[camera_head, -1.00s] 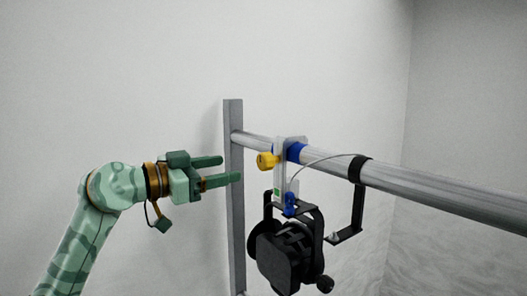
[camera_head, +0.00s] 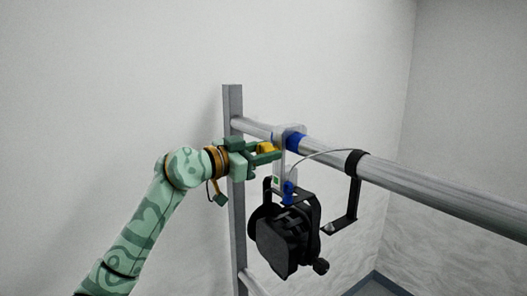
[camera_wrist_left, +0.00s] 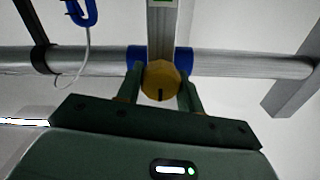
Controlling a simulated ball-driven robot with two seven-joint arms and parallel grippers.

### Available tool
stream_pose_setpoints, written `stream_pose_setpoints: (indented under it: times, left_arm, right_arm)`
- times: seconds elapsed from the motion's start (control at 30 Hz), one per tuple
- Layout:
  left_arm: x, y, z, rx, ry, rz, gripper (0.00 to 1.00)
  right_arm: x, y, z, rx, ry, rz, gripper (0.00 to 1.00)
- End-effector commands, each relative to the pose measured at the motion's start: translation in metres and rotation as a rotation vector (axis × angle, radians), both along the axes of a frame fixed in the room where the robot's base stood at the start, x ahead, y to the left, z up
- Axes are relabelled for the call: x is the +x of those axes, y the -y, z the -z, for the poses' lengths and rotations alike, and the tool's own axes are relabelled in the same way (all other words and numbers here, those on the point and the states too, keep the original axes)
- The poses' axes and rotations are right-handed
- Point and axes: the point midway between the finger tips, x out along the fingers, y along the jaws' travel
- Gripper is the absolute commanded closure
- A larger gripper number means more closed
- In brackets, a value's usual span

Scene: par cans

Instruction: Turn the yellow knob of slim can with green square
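The slim can (camera_head: 285,245) is a black lamp hanging from a grey clamp on the horizontal pipe. A small green square (camera_head: 275,181) marks its clamp, and a green edge (camera_wrist_left: 158,3) shows at the top of the left wrist view. The yellow knob (camera_head: 266,147) sticks out from the clamp toward the left. My left gripper (camera_head: 277,151) is at the knob, one finger on each side of it. In the left wrist view the knob (camera_wrist_left: 160,81) sits between the open fingertips (camera_wrist_left: 160,88). Any gap is very narrow; contact is unclear. My right gripper is out of view.
The pipe (camera_head: 440,195) runs right from a grey upright post (camera_head: 232,105), close behind my left gripper. A blue band (camera_head: 295,141), a safety cable (camera_head: 325,153) and a black bracket (camera_head: 354,195) are near the clamp. Free room lies left of the post.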

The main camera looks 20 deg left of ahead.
Motion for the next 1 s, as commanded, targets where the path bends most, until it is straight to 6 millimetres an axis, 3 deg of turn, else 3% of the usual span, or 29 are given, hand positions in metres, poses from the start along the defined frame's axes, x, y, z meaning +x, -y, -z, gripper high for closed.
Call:
stream_pose_setpoints:
  times: [0.47, 1.0]
  left_arm:
    - [-0.0002, -0.0002, -0.0004, 0.050, 0.039, -0.001, 0.85]
    - [-0.0010, 0.0010, -0.0005, 0.399, 0.313, -0.003, 0.85]
  right_arm:
    - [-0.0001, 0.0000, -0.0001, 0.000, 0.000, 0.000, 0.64]
    - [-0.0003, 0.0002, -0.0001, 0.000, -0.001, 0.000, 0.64]
